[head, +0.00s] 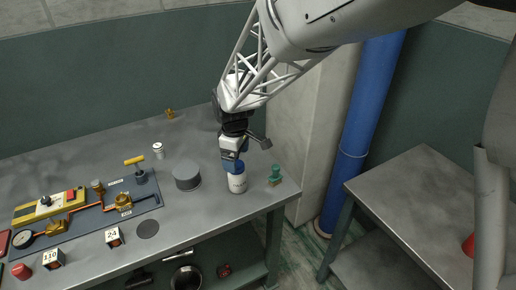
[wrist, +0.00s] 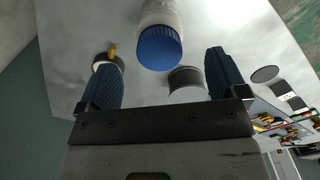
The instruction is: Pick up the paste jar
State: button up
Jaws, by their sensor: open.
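The paste jar, which I take to be the white jar with a blue lid (head: 237,184), stands upright near the right end of the grey workbench. In the wrist view the jar (wrist: 158,45) shows lid toward me, between the fingertips and slightly beyond them. My gripper (head: 234,157) is right above the jar in the head view. In the wrist view my gripper (wrist: 163,60) is open, its two blue textured fingers wide apart with nothing held. I cannot tell whether either finger touches the jar.
A green knobbed object (head: 275,175) stands close right of the jar. A grey cylinder (head: 186,175) stands to its left, with a small white-topped canister (head: 158,150) behind. A gauge and valve board (head: 85,212) fills the bench's left. A blue pipe (head: 360,130) rises beyond the bench's right end.

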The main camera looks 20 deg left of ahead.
aim_at(237, 177)
jog(key=shift+f, duration=1.1)
jog(key=shift+f, duration=2.55)
jog(key=shift+c, duration=0.3)
jog(key=c, duration=1.1)
jog(key=shift+r, duration=0.15)
